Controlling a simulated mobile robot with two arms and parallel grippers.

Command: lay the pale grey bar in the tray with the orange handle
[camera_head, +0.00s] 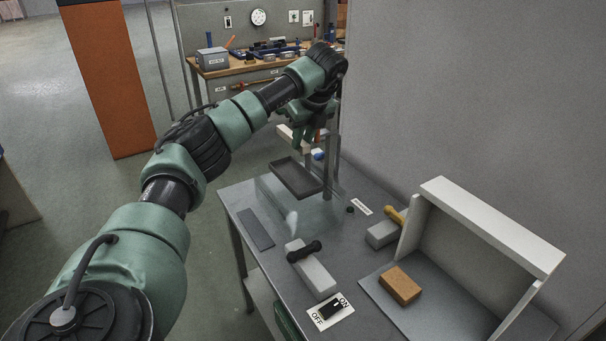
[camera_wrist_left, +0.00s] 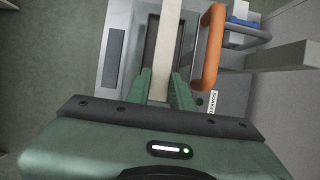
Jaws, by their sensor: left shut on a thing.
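My left gripper (camera_head: 303,137) is shut on the pale grey bar (camera_head: 285,132), above the dark tray (camera_head: 297,181). In the left wrist view the bar (camera_wrist_left: 167,45) runs lengthwise away from the fingers (camera_wrist_left: 162,84), which pinch its near end. The orange handle (camera_wrist_left: 209,46) stands to the right of the bar there. The tray's dark floor (camera_wrist_left: 150,48) shows below the bar, partly hidden by it. The bar looks held clear of the tray floor. My right gripper is not in view.
A clear guard (camera_head: 330,213) stands around the tray on the grey table (camera_head: 235,200). A block with a black handle (camera_head: 317,270), an ON/OFF switch (camera_head: 331,311), a yellow-handled block (camera_head: 383,233) and a white-walled box with an orange-brown brick (camera_head: 400,285) stand nearer.

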